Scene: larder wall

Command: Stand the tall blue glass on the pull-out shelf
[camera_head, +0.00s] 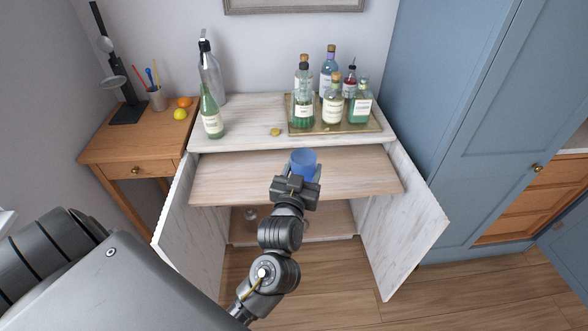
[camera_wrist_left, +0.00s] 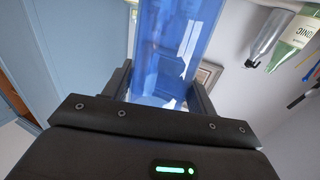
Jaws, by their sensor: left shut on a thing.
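The tall blue glass (camera_head: 303,160) is held in my left gripper (camera_head: 302,176), over the front middle of the wooden pull-out shelf (camera_head: 235,178). In the left wrist view the blue glass (camera_wrist_left: 176,50) stands between the two dark fingers (camera_wrist_left: 158,92), which are shut on it. The glass looks roughly upright in the head view. My gripper and wrist hide its lower part, so I cannot tell whether its base touches the shelf. My right gripper is not in view.
A gold tray (camera_head: 340,128) with several bottles stands on the white cabinet top. White doors (camera_head: 403,225) hang open on both sides. The pull-out shelf is otherwise bare.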

